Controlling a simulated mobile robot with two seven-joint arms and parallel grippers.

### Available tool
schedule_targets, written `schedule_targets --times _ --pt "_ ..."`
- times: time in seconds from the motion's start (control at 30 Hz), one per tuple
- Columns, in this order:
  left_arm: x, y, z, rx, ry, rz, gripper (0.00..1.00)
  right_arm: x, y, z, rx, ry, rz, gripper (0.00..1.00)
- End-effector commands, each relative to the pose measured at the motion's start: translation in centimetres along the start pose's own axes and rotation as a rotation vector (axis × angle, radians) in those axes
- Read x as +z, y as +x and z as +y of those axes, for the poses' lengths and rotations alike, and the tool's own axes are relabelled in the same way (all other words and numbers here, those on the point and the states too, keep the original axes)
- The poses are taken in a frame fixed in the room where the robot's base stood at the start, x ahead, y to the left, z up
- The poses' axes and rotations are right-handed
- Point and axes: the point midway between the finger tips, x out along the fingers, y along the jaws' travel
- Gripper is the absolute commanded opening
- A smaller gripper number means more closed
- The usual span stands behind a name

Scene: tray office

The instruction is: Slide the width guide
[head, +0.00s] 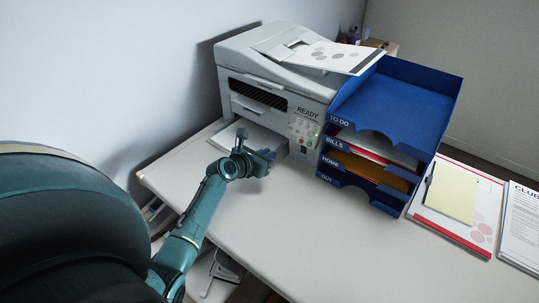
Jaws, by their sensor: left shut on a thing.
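The light grey printer (280,72) stands at the back of the desk, with its panel reading READY. Its low front paper tray (226,137) holds white paper and sticks out at the left. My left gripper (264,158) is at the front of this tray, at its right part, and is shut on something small. The width guide itself is hidden behind the gripper and wrist, so its exact position does not show. My right gripper is out of view.
A blue stack of letter trays (402,98) labelled TO DO, BILLS, HOME and OUT stands right of the printer. A clipboard with a yellow pad (451,193) and a printed sheet (522,226) lie farther right. The desk front (330,240) is clear.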

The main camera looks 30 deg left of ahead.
Motion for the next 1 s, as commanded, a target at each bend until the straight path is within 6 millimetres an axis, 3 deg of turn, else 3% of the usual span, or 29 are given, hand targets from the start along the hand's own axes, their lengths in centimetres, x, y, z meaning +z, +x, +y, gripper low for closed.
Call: schedule_targets --times 0.17,0.2,0.43,0.77,1.0 --pt "0.0 0.0 0.1 0.001 0.001 0.000 0.00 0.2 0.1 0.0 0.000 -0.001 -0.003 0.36" --pt "0.0 0.0 0.1 0.001 0.001 0.000 0.15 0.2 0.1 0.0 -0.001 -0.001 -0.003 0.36" --pt "0.0 0.0 0.0 0.001 0.001 0.000 0.34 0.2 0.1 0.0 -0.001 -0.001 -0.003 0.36" --pt "0.1 -0.5 0.0 0.000 0.001 -0.001 0.35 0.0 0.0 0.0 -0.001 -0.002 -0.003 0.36" --pt "0.1 -4.8 0.0 0.001 0.000 0.001 0.35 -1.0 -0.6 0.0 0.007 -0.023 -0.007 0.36"
